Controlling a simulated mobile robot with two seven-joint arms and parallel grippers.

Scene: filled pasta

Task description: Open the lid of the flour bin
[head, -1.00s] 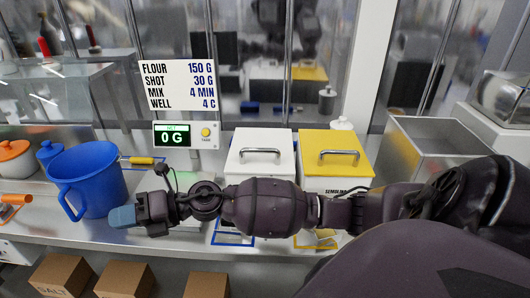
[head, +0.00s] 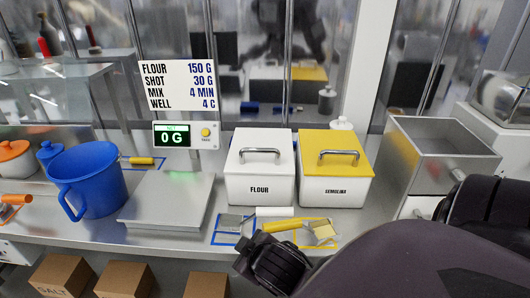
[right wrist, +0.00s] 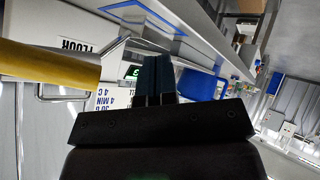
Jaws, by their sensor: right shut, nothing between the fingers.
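The flour bin (head: 259,186) is a white box with the black word FLOUR on its front, in the middle of the head view. Its white lid (head: 250,138) is closed, with a grey bar handle (head: 262,151) on top. Part of the bin with its label (right wrist: 88,46) shows sideways in the right wrist view. My right gripper (right wrist: 153,78) is shut and empty there. In the head view only its dark wrist end shows, at the counter's front edge, below and apart from the bin. My left gripper is not in view.
A semolina bin (head: 335,190) with a yellow lid stands close on the right. Yellow-handled tools (head: 285,225) lie in front of the bins. A scale plate (head: 168,200) and a blue jug (head: 100,185) stand left. A steel container (head: 435,160) stands right.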

